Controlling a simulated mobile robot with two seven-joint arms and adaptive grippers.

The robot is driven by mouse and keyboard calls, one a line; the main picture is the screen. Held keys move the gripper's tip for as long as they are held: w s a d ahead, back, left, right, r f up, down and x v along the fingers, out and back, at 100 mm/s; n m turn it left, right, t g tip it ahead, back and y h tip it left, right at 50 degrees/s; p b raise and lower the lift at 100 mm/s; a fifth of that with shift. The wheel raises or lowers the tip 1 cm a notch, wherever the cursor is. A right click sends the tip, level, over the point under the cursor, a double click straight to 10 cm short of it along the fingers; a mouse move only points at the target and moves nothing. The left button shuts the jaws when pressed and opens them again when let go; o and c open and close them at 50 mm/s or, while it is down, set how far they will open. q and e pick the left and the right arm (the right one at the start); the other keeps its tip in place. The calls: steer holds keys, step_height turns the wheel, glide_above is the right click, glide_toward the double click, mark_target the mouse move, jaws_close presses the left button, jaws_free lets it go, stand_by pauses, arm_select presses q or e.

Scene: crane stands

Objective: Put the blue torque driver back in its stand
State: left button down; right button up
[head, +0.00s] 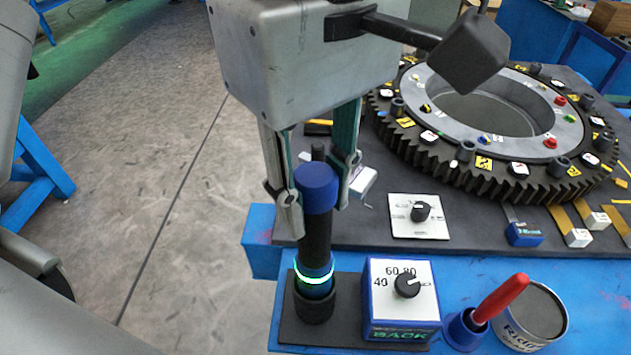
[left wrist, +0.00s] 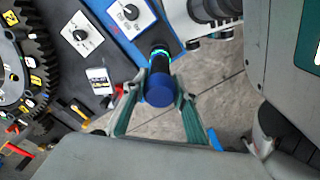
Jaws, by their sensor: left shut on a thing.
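The blue torque driver (head: 317,225) stands upright, with a blue cap, a black grip and a glowing green ring low down. Its stand, a black cup (head: 315,306) on a dark plate, is directly under it. The driver's lower end meets the cup's mouth; how deep it sits I cannot tell. My left gripper (head: 318,203) comes from above, its two fingers shut on the driver just below the cap. In the left wrist view the driver (left wrist: 159,88) shows cap-first between the fingertips. My right gripper is not in view.
A blue box with a dial (head: 401,305) stands right beside the cup. A red-handled tool in a blue holder (head: 466,330) and an open tin (head: 532,318) stand further right. A large dark gear ring (head: 490,125) lies behind on the bench. Floor shows left of the bench edge.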

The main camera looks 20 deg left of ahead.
arm_select(q)
steer(key=shift+f+b, duration=0.5)
steer(key=shift+f, duration=0.55)
steer(key=c, duration=1.5)
jaws_free()
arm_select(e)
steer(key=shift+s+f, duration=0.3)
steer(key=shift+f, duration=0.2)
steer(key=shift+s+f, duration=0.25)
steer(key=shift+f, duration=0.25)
arm_select(q)
steer(key=shift+f, duration=0.1)
